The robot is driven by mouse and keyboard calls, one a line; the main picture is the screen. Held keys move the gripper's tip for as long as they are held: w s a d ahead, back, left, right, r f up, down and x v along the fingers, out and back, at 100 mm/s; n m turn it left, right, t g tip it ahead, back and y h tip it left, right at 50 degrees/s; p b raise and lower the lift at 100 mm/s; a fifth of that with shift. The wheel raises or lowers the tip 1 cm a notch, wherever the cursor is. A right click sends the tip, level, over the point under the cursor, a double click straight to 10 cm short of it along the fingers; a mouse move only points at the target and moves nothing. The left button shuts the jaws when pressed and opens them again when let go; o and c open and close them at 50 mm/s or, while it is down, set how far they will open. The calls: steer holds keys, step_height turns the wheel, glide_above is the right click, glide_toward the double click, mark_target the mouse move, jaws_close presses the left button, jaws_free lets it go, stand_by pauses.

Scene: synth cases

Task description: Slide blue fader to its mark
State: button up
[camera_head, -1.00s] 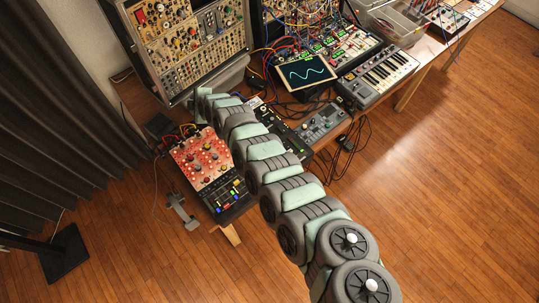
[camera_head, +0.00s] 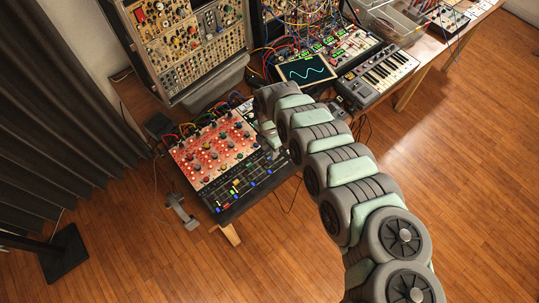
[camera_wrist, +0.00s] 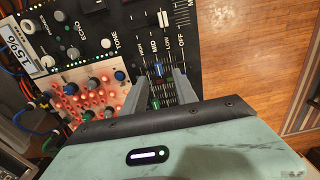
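In the wrist view a blue fader cap (camera_wrist: 157,69) sits in a slot of the black fader panel (camera_wrist: 136,45). My gripper (camera_wrist: 158,76) reaches over the panel with its two grey fingers apart, one on each side of the blue cap. Whether they touch it I cannot tell. A green cap (camera_wrist: 155,103) shows nearer the gripper body, and a white cap (camera_wrist: 164,19) lies farther along the panel. The blue fader's mark cannot be made out. In the head view my gripper (camera_head: 270,134) is over the right part of the mixer (camera_head: 237,191), whose front holds several coloured caps.
Red-lit knobs (camera_head: 212,153) and cables crowd the mixer's rear part. A small screen (camera_head: 306,71) and a keyboard (camera_head: 380,74) stand behind and to the right. Wooden floor (camera_head: 470,180) is open at the right.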

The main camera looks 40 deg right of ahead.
mark_target(269, 158)
steer(key=shift+f, duration=2.5)
steer(key=shift+c, duration=0.3)
jaws_close()
